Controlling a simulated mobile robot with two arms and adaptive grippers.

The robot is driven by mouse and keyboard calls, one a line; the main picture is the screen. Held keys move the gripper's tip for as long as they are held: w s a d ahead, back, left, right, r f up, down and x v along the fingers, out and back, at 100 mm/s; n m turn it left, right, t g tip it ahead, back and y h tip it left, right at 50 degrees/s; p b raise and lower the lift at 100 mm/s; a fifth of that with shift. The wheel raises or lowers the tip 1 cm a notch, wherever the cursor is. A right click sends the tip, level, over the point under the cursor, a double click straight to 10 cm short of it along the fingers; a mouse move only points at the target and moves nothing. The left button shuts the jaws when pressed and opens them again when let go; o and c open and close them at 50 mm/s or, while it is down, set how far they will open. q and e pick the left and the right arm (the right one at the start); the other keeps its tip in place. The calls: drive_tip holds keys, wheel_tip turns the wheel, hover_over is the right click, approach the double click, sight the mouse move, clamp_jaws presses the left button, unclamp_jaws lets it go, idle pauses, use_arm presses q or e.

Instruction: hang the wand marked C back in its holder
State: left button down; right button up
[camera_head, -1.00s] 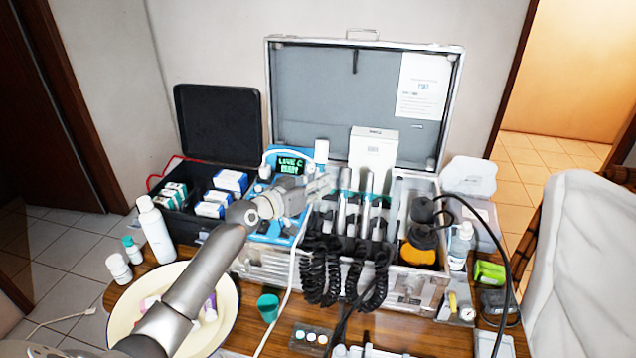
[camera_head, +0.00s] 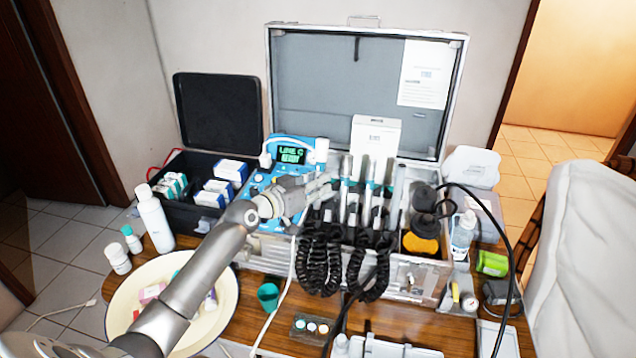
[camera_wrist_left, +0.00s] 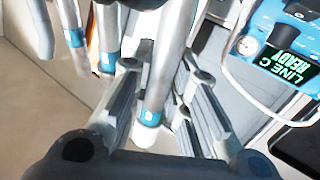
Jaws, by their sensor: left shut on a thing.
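My left gripper (camera_head: 322,190) is at the left end of the row of wands in the open case. In the left wrist view its fingers (camera_wrist_left: 152,100) are shut on a silver wand (camera_wrist_left: 168,60) with a blue band near its pale tip. I cannot read a letter on this wand. Other wands (camera_head: 368,178) stand upright in the dark holder (camera_head: 350,232), to the right of the gripper. The gripper hides part of the holder's left end. A blue unit (camera_head: 262,180) left of the holder has a screen (camera_head: 292,154) reading "LINE C READY". My right gripper is not in view.
Black coiled cords (camera_head: 320,262) hang over the case front. A white box (camera_head: 375,138) stands behind the wands. Black cups (camera_head: 424,200) sit at the right.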

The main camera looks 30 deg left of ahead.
use_arm(q)
drive_tip(key=shift+s+d+f+b, duration=0.1)
drive_tip(key=shift+s+f+b, duration=0.15)
drive_tip(key=shift+f+b, duration=0.3)
drive_tip(key=shift+s+f+b, duration=0.2)
drive_tip(key=shift+f+b, duration=0.1)
drive_tip(key=shift+f, duration=0.4)
drive_tip(key=c, duration=1.3)
unclamp_jaws()
drive_tip(key=shift+p+v, duration=0.65)
drive_tip(key=shift+v, duration=3.4)
